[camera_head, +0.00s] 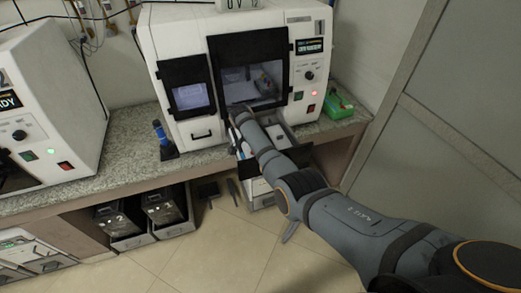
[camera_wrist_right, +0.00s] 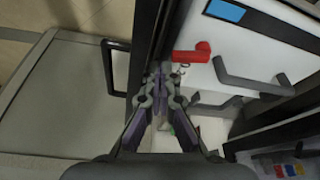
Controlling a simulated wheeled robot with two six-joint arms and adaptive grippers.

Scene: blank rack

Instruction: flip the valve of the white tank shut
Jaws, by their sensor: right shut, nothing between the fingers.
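In the right wrist view a red lever (camera_wrist_right: 191,53) stands out from a white panel (camera_wrist_right: 262,38), most likely the valve; I cannot tell whether the panel is part of the white tank. My right gripper (camera_wrist_right: 158,88) is shut and empty, its fingertips just below and left of the red lever; I cannot tell whether they touch it. In the head view my right arm reaches to the front of the white machine (camera_head: 165,35), and its gripper (camera_head: 240,118) is small and partly hidden. The red lever cannot be made out there. My left gripper is not in view.
A grey handle (camera_wrist_right: 250,80) juts from the white panel beside the lever. A dark upright edge stands left of the fingers. In the head view, a blue-topped tool (camera_head: 162,138) and a green box (camera_head: 338,105) flank the machine on the counter (camera_head: 60,178).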

